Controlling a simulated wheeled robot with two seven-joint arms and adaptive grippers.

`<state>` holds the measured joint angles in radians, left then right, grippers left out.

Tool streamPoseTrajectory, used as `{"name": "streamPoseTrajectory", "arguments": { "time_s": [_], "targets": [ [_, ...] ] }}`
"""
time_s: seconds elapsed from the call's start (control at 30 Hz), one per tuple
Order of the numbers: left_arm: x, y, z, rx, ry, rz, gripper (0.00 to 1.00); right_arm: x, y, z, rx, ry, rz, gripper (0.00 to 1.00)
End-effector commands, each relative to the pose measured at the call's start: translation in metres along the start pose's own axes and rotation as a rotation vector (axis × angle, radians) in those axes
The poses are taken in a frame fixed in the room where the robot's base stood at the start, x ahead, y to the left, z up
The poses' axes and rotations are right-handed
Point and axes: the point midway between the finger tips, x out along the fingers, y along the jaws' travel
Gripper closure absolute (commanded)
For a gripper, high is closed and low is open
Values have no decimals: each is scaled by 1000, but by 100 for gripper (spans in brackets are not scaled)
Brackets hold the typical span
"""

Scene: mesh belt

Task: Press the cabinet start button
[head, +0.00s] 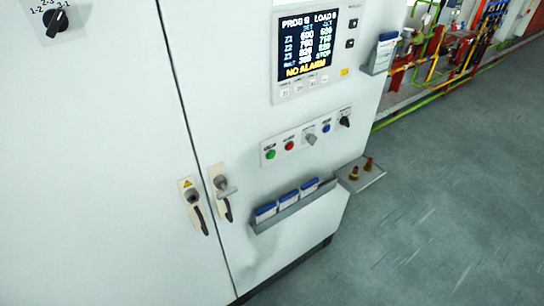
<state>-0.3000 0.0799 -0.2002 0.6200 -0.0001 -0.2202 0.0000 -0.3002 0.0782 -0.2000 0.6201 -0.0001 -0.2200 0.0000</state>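The cabinet (225,105) is a large pale grey-white cabinet that fills the left and middle of the head view. On its right door is a button strip (300,149). The strip carries a green button (270,154), a red button (289,146), a grey knob (310,139), a blue button (326,128) and a black selector (345,122). The small labels above them are too small to read, so the green one is not confirmed as start. Neither of my grippers shows in the head view.
Above the strip is a display (314,47) reading "NO ALARM". Below it, a rack (292,207) with several blue-topped packs juts out. Door handles (222,194) stick out at left. A small shelf (361,175) with brown items projects at right. Open grey floor (440,210) lies at right.

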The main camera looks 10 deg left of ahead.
Motion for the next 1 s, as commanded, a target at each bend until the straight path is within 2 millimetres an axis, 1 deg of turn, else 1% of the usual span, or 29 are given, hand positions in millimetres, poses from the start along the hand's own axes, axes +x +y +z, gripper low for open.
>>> {"name": "streamPoseTrajectory", "arguments": {
  "time_s": [0.03,0.07,0.47,1.0],
  "targets": [
    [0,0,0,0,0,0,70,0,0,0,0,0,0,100],
    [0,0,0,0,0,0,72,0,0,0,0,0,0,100],
    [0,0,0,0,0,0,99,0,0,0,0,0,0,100],
    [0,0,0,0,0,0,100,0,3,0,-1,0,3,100]
  ]
}}
